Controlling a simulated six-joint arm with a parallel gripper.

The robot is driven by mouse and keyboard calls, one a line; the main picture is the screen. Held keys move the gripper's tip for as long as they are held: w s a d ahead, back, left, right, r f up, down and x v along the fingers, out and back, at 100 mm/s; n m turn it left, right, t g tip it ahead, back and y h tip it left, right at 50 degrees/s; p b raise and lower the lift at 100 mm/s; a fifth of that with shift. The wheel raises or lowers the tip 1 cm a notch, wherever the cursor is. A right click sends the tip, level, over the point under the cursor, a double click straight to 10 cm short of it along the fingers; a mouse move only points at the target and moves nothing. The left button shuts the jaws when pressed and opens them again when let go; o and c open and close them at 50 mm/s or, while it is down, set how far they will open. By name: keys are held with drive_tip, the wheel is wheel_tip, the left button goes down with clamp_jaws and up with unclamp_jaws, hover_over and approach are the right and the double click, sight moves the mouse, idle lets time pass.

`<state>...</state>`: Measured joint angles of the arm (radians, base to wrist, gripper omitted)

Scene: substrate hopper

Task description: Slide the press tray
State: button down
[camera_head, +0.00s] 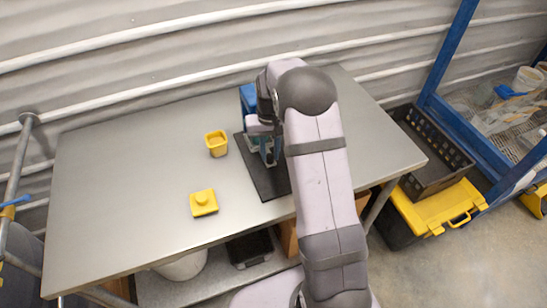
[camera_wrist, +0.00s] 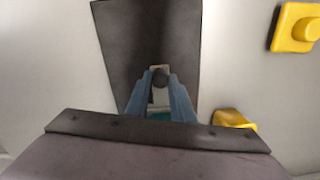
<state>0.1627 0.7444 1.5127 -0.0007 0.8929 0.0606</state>
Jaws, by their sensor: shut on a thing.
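The rest of the tray is hidden by my gripper. In the head view my gripper (camera_head: 270,157) is low over the black mat (camera_head: 266,182), in front of a blue stand (camera_head: 248,97), probably the press. My arm hides most of this stand. The mat also shows in the wrist view (camera_wrist: 145,35). A bit of teal shows between the fingers.
A yellow square lid with a knob (camera_head: 203,203) lies nearer the front of the grey table (camera_head: 120,180). The table's left part is clear. A black crate (camera_head: 437,160) is off the table at right.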

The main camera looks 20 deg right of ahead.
drive_tip(key=shift+w+r, duration=0.15)
drive_tip(key=shift+w, duration=0.15)
drive_tip(key=c, duration=2)
unclamp_jaws()
drive_tip(key=o, duration=0.5)
drive_tip(key=shift+c, duration=0.2)
drive_tip(key=shift+r+b, duration=1.3)
drive_tip(key=shift+r, duration=2.3)
drive_tip(key=shift+s, duration=0.1)
drive_tip(key=s+a+f+n, duration=0.1)
drive_tip(key=s+a, duration=0.3)
drive_tip(key=s, duration=0.9)
drive_tip(key=s+a+f+n, duration=0.1)
drive_tip(key=s+a+f, duration=0.2)
drive_tip(key=s, duration=1)
drive_tip(key=shift+a+n, duration=0.3)
drive_tip(key=shift+a, duration=0.1)
